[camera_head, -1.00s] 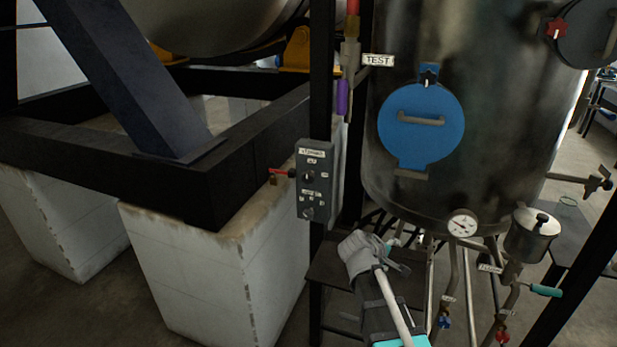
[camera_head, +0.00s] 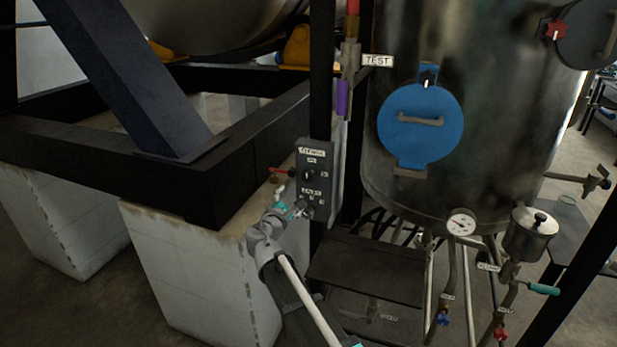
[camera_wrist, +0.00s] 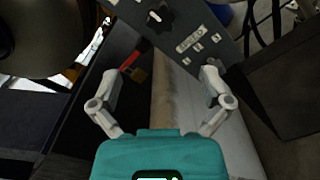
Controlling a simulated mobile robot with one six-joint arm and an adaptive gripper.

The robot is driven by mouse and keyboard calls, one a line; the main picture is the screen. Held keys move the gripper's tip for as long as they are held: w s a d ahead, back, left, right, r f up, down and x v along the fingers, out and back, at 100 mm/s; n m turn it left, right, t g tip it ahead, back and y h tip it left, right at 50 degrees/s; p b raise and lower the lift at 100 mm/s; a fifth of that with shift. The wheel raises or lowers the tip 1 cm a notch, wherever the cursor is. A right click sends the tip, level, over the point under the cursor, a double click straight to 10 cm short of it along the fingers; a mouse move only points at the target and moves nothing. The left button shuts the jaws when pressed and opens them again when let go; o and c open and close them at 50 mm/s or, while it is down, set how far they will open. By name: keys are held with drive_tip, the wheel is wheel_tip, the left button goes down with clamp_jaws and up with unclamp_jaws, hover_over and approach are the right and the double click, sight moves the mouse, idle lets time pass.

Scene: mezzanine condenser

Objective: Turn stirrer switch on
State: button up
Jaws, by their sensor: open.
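The dark grey control box (camera_head: 325,172) is mounted on a black upright and carries small white labels, too blurred to read fully in the head view. Its upper black rotary switch (camera_head: 308,178) also shows at the top of the wrist view (camera_wrist: 155,17), below which a label seems to read SPEED. A lower knob (camera_head: 308,213) sits near the box's bottom, partly behind a finger. My gripper (camera_head: 290,199) is at the lower left of the box, close to its face. In the wrist view my gripper (camera_wrist: 161,76) is open with nothing between its fingers.
A white block (camera_head: 195,250) stands below left and a dark step (camera_head: 365,268) below right. The steel vessel (camera_head: 430,190) is to the right.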

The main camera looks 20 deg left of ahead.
sight(307, 178)
drive_tip(key=shift+w, duration=0.1)
drive_tip(key=w, duration=0.9)
drive_tip(key=w+d, duration=0.1)
drive_tip(key=w, duration=0.3)
drive_tip(key=shift+w+d, duration=0.1)
drive_tip(key=shift+w, duration=0.2)
drive_tip(key=c, duration=1.2)
